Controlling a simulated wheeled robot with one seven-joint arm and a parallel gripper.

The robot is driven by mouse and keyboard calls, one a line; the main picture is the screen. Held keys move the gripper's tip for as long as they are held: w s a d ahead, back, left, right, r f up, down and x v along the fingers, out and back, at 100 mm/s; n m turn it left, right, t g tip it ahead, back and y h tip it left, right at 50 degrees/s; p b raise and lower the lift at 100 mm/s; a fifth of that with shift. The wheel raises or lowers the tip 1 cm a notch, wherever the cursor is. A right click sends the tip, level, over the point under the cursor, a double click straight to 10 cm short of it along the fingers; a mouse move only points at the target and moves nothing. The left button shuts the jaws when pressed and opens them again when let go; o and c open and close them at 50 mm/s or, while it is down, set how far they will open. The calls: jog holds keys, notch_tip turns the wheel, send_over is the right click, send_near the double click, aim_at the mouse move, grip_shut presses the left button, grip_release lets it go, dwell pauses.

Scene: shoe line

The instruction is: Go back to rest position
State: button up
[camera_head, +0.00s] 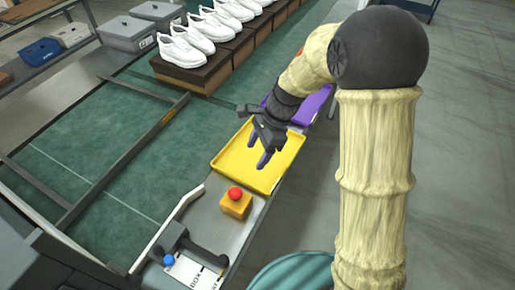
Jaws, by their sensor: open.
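My gripper (258,160) hangs from my arm above the yellow tray (236,170), its fingers apart with nothing between them. The part of the tray that I can see looks empty. My arm comes in from the right side, with a large dark joint at the top. A purple tray (313,105) lies just beyond the yellow one, partly hidden behind my arm and gripper.
A yellow box with a red button (236,203) stands in front of the yellow tray. A small device with a blue knob (169,260) is nearer. White shoes (181,49) sit on brown boxes at the back. The green surface (110,180) on the left is mostly clear.

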jog(key=s+d+n+t+h, duration=0.1)
jog(key=s+d+n, duration=0.2)
jog(key=d, duration=0.3)
jog(key=s+d+r+n+t+h, duration=0.1)
jog(key=s+d+n+t, duration=0.1)
jog(key=s+d+n, duration=0.2)
jog(key=s+d+r+n+t+h, duration=0.1)
jog(key=s+d+n+h, duration=0.1)
jog(key=d+n, duration=0.4)
jog(key=s+d, duration=0.1)
jog(key=d, duration=0.1)
jog(key=shift+s+d+r, duration=0.15)
jog(key=shift+d+r, duration=0.05)
jog(key=shift+d, duration=0.1)
